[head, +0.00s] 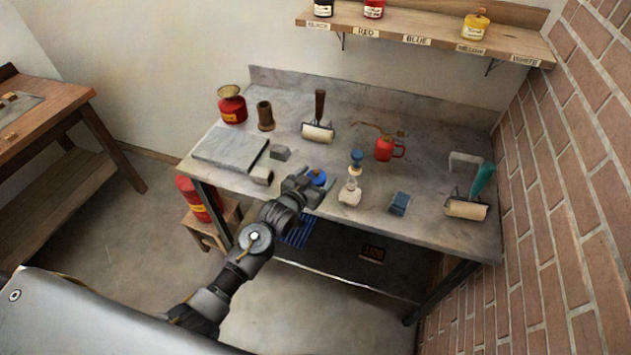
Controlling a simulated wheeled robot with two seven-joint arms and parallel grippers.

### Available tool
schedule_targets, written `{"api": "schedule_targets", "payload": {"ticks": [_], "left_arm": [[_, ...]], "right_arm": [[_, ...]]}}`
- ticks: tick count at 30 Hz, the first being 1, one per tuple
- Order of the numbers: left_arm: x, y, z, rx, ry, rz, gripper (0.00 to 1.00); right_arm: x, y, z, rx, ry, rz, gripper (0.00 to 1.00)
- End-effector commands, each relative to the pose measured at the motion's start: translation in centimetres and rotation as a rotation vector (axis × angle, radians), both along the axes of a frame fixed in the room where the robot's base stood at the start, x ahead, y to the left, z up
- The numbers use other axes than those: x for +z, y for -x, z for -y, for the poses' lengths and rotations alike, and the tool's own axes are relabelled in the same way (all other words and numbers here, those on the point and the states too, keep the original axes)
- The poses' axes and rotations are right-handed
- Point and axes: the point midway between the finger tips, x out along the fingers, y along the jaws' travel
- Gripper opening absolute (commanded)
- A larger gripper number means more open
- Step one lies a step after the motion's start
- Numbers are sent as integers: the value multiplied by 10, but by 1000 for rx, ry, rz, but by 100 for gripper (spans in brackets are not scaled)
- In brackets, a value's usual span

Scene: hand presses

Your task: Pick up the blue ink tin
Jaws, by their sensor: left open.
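The blue ink tin (317,176) stands on the grey metal-topped bench near its front edge, its lower part hidden by my gripper. My left gripper (315,183) is open at the tin, with its fingers toward either side of it. I cannot tell whether they touch it. My right gripper is not in view.
A grey block (280,153) and stone slab (230,147) are left, a roller (318,132) behind. A labelled wall shelf (430,40) holds tins.

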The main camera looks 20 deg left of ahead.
Motion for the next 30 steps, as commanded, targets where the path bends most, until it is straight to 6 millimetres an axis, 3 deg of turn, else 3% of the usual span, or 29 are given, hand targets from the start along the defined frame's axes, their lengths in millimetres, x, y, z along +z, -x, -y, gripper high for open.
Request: {"api": "schedule_targets", "payload": {"ticks": [3, 16, 25, 30], "left_arm": [[0, 0, 0, 0, 0, 0, 74], [1, 0, 0, 0, 0, 1, 19], [3, 0, 0, 0, 1, 2, 19], [16, 0, 0, 0, 1, 6, 19]], "right_arm": [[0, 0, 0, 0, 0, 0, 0], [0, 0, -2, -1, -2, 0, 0], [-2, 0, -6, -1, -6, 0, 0], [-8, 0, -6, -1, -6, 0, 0]]}}
